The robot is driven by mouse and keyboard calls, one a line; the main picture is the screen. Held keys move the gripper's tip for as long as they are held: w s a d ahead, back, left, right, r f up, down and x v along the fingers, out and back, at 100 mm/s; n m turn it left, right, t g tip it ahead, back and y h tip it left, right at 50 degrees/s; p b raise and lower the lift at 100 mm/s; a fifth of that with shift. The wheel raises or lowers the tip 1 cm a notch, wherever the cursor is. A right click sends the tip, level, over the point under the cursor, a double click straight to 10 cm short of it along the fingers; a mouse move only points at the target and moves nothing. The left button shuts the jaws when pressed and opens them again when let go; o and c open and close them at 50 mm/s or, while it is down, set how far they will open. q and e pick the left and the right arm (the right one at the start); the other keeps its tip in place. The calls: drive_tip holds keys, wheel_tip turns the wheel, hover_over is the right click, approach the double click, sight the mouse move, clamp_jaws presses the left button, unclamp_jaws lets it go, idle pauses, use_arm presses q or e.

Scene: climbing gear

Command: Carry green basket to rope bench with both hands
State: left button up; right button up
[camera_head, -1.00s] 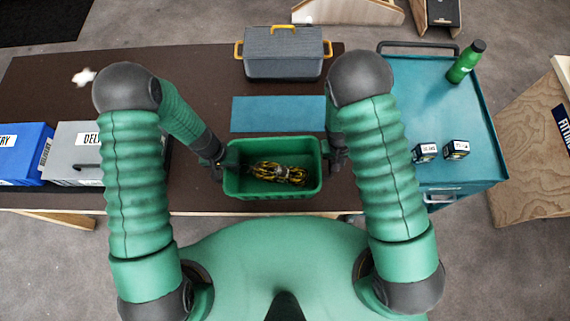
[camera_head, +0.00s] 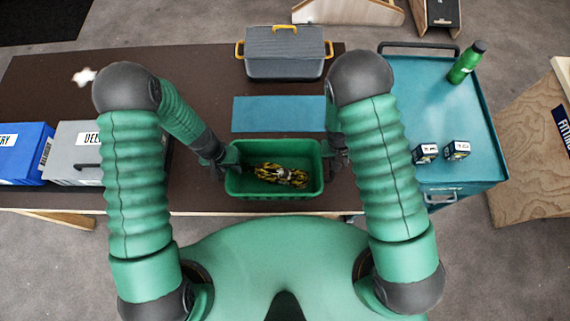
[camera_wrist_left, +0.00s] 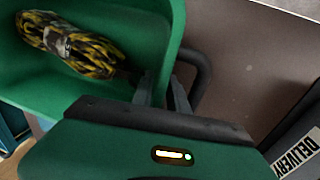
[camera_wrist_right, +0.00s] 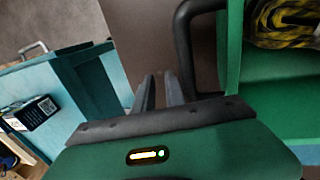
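The green basket (camera_head: 275,190) sits upright at the front edge of the brown table (camera_head: 200,70), between my arms. A yellow-and-black rope bundle (camera_head: 280,175) lies in it. My left gripper (camera_wrist_left: 163,92) is at the basket's left side, with its fingers apart beside the dark handle (camera_wrist_left: 203,75). My right gripper (camera_wrist_right: 160,90) is at the right side, its fingers slightly apart next to the other dark handle (camera_wrist_right: 184,45). Neither finger pair clearly encloses its handle. No label names a rope bench.
A blue mat (camera_head: 278,113) lies behind the basket, with a grey case (camera_head: 284,55) beyond. Grey (camera_head: 75,165) and blue (camera_head: 20,150) boxes stand at left. A teal trolley (camera_head: 440,110) at right bears a green bottle (camera_head: 466,62) and two small boxes (camera_head: 426,153).

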use_arm(q)
drive_tip(key=o, duration=0.9)
use_arm(e)
drive_tip(key=o, duration=0.9)
drive_tip(key=shift+d, duration=0.1)
use_arm(q)
drive_tip(key=shift+o, duration=0.7)
use_arm(e)
drive_tip(key=shift+o, duration=1.4)
use_arm(q)
drive_tip(key=shift+d, duration=0.1)
